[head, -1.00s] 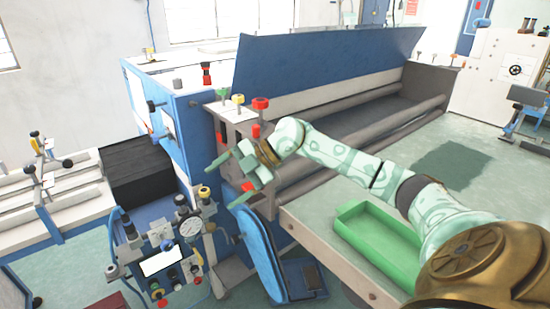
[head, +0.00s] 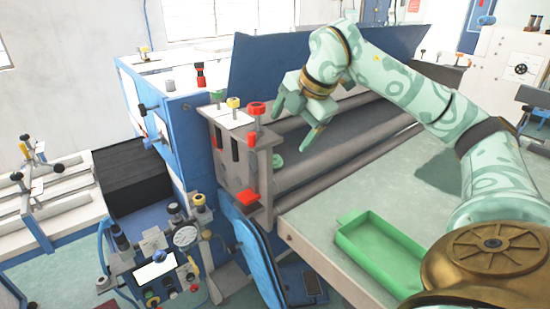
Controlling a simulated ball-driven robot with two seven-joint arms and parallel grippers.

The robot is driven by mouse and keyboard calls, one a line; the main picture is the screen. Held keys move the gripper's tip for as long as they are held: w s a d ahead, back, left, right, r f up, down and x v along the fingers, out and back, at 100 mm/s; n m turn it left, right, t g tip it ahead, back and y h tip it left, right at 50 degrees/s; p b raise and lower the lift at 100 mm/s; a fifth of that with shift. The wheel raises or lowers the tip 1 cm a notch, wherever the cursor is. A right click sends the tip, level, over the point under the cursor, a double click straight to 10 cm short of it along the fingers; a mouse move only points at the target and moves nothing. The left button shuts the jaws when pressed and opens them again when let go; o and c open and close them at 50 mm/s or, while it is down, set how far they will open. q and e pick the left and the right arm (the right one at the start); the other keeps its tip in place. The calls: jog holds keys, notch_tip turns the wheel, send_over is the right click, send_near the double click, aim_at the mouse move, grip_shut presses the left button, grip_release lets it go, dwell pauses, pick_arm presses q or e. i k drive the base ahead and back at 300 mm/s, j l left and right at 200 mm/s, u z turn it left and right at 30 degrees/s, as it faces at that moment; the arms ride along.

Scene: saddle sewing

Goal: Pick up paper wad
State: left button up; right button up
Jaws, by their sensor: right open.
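My right gripper (head: 290,133) hangs over the left end of the machine's rollers, its two pale green fingers spread open and pointing down. A small pale green lump (head: 277,161) lies at the left end of the roller bed, just below the fingers and apart from them. It may be the paper wad, but it is too small to tell for sure. Nothing shows between the fingers. My left gripper is not in view.
The sewing machine's grey end plate (head: 235,172) with red, yellow and green knobs stands close left of the gripper. A raised blue cover (head: 258,75) stands behind. An empty green tray (head: 345,243) sits on the bench (head: 385,185), which is otherwise mostly clear.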

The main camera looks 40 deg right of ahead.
aim_at(277, 162)
jog(key=i+l, duration=0.15)
jog(key=l, duration=0.2)
jog(key=i+l, duration=0.35)
jog(key=l, duration=0.3)
